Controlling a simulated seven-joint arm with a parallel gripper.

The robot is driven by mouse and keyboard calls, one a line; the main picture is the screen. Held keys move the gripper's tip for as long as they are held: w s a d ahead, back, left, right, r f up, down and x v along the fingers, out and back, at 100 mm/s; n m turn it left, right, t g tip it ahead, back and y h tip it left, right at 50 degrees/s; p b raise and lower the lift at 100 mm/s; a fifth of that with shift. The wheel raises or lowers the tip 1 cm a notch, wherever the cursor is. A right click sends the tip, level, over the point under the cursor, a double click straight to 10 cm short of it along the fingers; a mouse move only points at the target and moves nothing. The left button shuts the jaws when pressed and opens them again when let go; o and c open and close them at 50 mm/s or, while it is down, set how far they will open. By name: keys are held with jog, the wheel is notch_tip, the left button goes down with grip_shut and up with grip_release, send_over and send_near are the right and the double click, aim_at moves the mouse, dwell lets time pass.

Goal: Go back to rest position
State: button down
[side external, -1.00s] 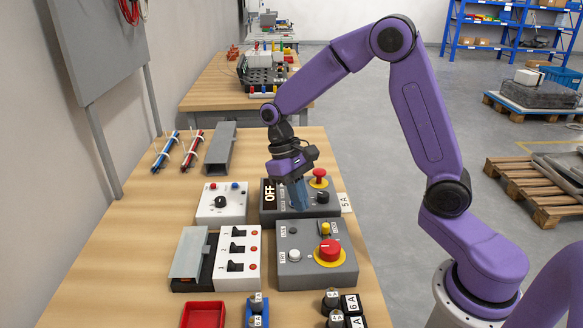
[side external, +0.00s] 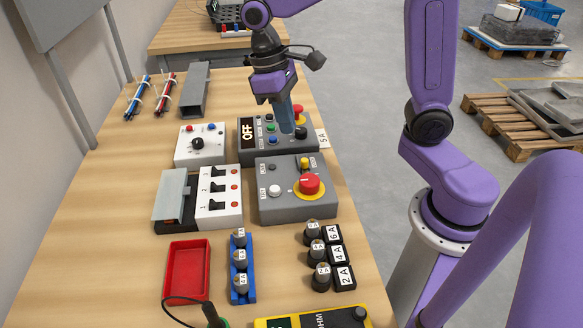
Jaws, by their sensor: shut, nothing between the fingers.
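My gripper (side external: 286,128) points down over the grey control box (side external: 262,151) marked OFF, near its black knob. Its blue fingers are shut with nothing between them. The fingertips look very close to the top of the box; I cannot tell whether they touch it. Blue and green buttons show to the left of the fingers. My upper arm runs out of the top of the picture.
In front stand a grey box with a red emergency button (side external: 310,184), a white switch panel (side external: 219,201), a red tray (side external: 186,273), a blue rack (side external: 242,268) and several labelled black blocks (side external: 333,262). A white knob box (side external: 200,147) is left. Bare wood lies along the table's left side.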

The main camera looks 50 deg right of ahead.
jog(key=s+d+f+n+t+y, duration=0.1)
jog(key=s+n, duration=0.7)
jog(key=s, duration=0.9)
notch_tip(320, 180, down, 2)
jog(key=shift+s+d+n+t, duration=0.35)
jog(key=shift+d+t, duration=0.35)
jog(key=shift+t, duration=0.3)
